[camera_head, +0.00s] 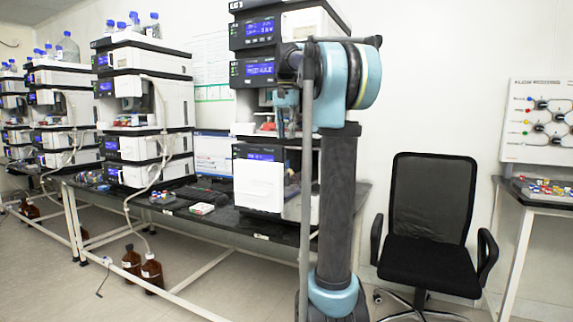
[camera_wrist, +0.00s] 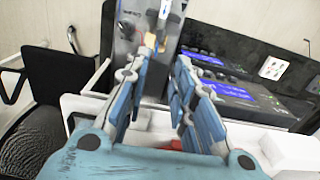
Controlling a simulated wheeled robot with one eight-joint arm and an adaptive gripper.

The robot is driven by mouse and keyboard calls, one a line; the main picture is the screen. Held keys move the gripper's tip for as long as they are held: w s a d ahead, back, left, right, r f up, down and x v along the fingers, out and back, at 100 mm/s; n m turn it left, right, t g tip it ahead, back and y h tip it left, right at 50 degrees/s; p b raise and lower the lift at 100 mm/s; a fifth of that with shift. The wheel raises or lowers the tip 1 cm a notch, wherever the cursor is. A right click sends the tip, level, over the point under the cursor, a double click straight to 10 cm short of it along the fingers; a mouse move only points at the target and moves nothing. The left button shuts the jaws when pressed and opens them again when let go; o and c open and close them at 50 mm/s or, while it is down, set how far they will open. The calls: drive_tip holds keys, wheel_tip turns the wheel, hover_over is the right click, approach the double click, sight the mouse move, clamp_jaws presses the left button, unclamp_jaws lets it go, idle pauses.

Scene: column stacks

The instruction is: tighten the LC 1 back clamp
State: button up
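The LC 1 stack (camera_head: 262,185) stands at the right end of the bench in the head view, partly hidden by my arm. My gripper (camera_head: 286,98) reaches into the open bay in its middle, mostly hidden there. In the wrist view my gripper (camera_wrist: 166,58) shows two blue-padded fingers spread apart with nothing held between them. Beyond the fingertips is a grey panel (camera_wrist: 140,75) with small pale fittings (camera_wrist: 163,14). I cannot tell which of these, if any, is the back clamp, or whether a fingertip touches one.
Dark instrument fronts with blue screens (camera_wrist: 235,92) lie right of the fingers in the wrist view. A black office chair (camera_head: 432,215) stands right of my arm. More stacks (camera_head: 145,110) line the bench to the left. A side table (camera_head: 545,198) is at far right.

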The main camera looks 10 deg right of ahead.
drive_tip(key=f, duration=1.1)
drive_tip(key=shift+d+f, duration=0.25)
drive_tip(key=shift+f, duration=0.1)
clamp_jaws()
